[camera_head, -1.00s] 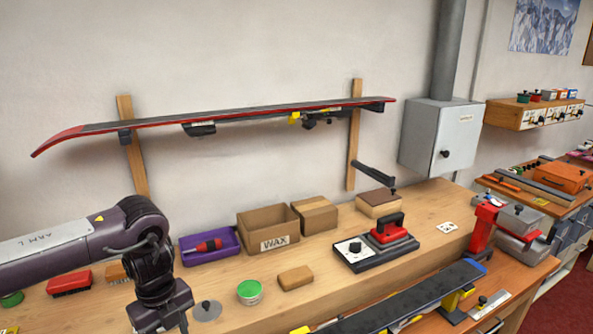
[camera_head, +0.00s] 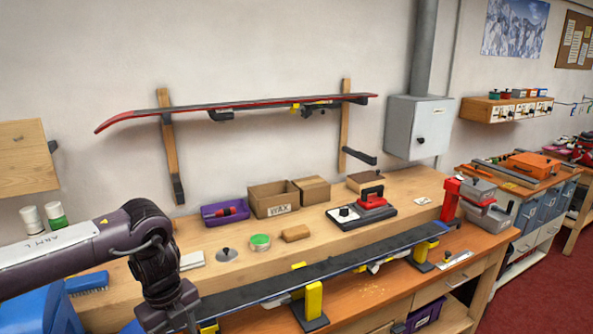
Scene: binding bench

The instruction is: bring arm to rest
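My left arm comes in from the left, above the front left part of the bench. Its gripper (camera_head: 188,325) points down at the bottom edge of the view and is mostly cut off, so its fingers cannot be judged. A dark ski (camera_head: 330,264) lies base up across yellow-and-black vise supports (camera_head: 314,300) just right of the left gripper. My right arm and gripper are not in view.
The wooden bench (camera_head: 400,190) holds a WAX box (camera_head: 273,198), a purple tray (camera_head: 225,212), a waxing iron (camera_head: 362,210) and a green-lidded tin (camera_head: 260,242). A red-edged ski (camera_head: 240,107) hangs on the wall rack. Red floor (camera_head: 540,285) is clear at right.

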